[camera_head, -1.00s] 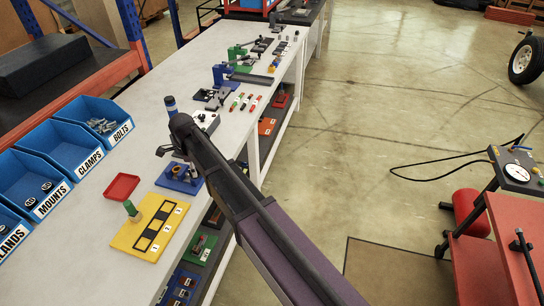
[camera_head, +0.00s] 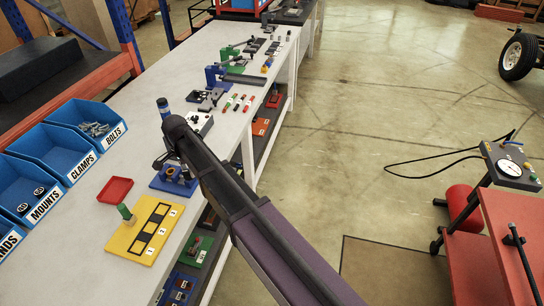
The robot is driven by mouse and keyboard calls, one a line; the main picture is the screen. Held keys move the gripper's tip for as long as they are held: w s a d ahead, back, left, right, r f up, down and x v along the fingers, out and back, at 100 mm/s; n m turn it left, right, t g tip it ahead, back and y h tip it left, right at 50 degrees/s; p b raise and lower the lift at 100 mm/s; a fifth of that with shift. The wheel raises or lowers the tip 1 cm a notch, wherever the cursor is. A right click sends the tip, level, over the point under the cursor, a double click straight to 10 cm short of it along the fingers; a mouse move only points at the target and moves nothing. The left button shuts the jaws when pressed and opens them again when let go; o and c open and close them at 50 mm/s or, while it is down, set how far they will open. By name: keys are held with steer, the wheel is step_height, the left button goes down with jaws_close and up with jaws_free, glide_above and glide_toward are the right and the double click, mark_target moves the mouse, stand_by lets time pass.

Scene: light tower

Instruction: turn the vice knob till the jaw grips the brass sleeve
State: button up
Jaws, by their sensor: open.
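A small blue plate (camera_head: 160,185) lies on the white bench, left of my arm. It bears a brass-coloured round part (camera_head: 171,173), which looks like the sleeve, and a darker block beside it. The vice knob and jaw are too small and too covered to make out. My gripper (camera_head: 160,161) is open, just behind and above the blue plate's far left edge. My wrist and forearm cover part of the area to its right. I cannot tell whether a fingertip touches anything there.
A red tray (camera_head: 115,190) and a yellow numbered board (camera_head: 128,240) with a green cylinder (camera_head: 125,212) stand nearer. Blue bins (camera_head: 85,150) line the left. Farther along are a grey-white box (camera_head: 199,122), coloured markers (camera_head: 238,102) and a blue press (camera_head: 212,76).

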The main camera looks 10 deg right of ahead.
steer(key=n, duration=1.1)
steer(key=shift+n, duration=0.4)
steer(key=n, duration=0.5)
steer(key=shift+n, duration=0.4)
steer(key=n, duration=0.5)
step_height(320, 180, up, 14)
steer(key=p, duration=1.4)
steer(key=s+d+f+m+b, duration=0.1)
steer(key=s+d+m, duration=0.1)
steer(key=d, duration=0.7)
steer(key=s+d+f+m+b, duration=0.1)
steer(key=s+d+m, duration=0.2)
steer(key=d, duration=0.6)
steer(key=s+d+f+m+b, duration=0.1)
steer(key=d+m, duration=0.3)
steer(key=d, duration=0.6)
steer(key=shift+s+f+b, duration=0.35)
steer(key=shift+s, duration=0.45)
